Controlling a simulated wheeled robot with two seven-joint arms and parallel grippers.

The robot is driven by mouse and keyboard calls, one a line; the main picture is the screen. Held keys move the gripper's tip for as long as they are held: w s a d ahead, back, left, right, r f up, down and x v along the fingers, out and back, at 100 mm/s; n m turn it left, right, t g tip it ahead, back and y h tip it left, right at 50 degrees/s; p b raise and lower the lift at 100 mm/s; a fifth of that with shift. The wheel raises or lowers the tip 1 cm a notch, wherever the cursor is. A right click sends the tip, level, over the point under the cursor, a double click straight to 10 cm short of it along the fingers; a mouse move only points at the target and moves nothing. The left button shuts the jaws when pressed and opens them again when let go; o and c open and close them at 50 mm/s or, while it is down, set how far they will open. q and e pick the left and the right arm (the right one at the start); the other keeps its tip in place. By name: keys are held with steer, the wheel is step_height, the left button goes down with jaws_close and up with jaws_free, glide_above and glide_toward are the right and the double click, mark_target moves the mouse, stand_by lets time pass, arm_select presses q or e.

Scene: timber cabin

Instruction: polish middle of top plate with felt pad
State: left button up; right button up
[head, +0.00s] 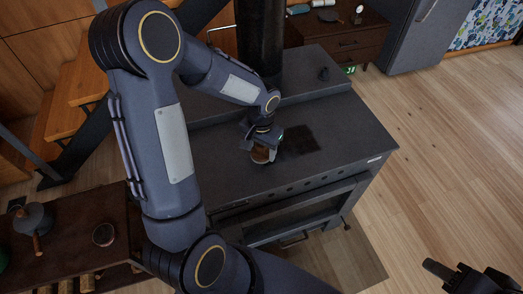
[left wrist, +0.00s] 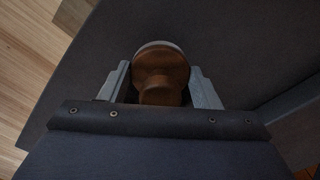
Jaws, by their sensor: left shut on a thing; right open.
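The top plate (head: 225,165) is the dark flat top of the stove, with a darker smudged patch (head: 303,140) near its middle. My left gripper (head: 261,146) is shut on the felt pad (head: 262,156), just left of the patch. In the left wrist view the pad (left wrist: 161,70) shows a round brown wooden grip with a thin pale rim, between the two fingers. It is at or close above the plate; I cannot tell if it touches. My right gripper (head: 466,277) is open and empty at the bottom right, over the floor.
A black stove pipe (head: 259,40) rises behind the plate. The floor at right is clear.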

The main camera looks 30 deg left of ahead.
arm_select(q)
steer(key=shift+r, duration=0.65)
steer(key=shift+r+p, duration=1.25)
steer(key=shift+r, duration=0.15)
